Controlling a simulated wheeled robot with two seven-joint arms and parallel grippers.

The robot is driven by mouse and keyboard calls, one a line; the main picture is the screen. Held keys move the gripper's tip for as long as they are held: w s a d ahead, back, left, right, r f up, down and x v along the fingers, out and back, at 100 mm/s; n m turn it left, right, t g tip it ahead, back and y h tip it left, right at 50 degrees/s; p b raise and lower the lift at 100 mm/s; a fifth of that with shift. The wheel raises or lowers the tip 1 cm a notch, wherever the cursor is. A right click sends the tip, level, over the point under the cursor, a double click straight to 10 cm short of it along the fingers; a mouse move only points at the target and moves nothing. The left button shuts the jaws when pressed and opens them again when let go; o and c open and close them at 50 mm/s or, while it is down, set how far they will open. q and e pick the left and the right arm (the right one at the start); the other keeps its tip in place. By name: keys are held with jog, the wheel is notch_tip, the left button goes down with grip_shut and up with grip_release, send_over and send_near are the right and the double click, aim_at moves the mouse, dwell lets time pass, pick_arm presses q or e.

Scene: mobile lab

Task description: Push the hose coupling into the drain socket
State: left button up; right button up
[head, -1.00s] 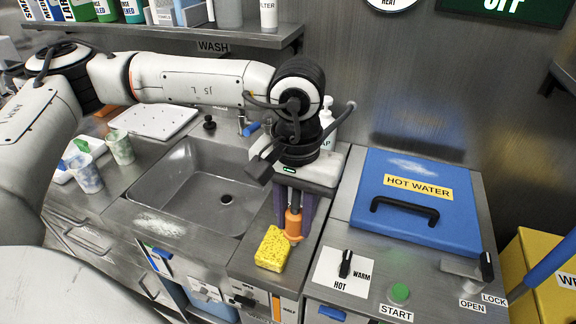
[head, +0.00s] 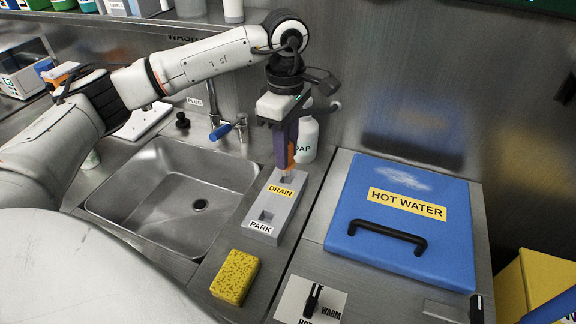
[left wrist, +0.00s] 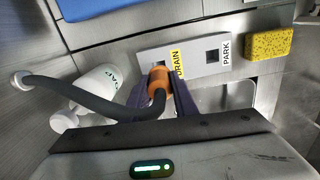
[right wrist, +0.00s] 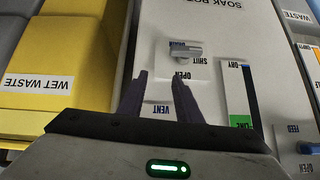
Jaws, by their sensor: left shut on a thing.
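The orange hose coupling (head: 291,155) is between the fingers of my left gripper (head: 286,150), which is shut on it. It also shows in the left wrist view (left wrist: 158,83), with its grey hose (left wrist: 95,100) curving away to the left. The grey socket block (head: 259,228) has a DRAIN label and a PARK label. The coupling is upright at the block's drain end. Fingers and coupling partly hide the drain socket (head: 287,178), so I cannot tell how far the coupling is in. The park socket (head: 265,216) is empty. My right gripper (right wrist: 158,85) is open and empty.
A yellow sponge (head: 235,276) lies in front of the block. The sink (head: 165,190) is to the left, the blue hot water lid (head: 410,215) to the right. A soap bottle (head: 306,135) stands behind the gripper. Below my right gripper is a panel with a valve handle (right wrist: 187,52).

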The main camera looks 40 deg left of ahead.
pick_arm(q)
jog(key=shift+f, duration=2.25)
jog(key=shift+f, duration=0.2)
jog(key=o, duration=1.1)
jog(key=shift+c, duration=0.2)
jog(key=shift+r, duration=3.95)
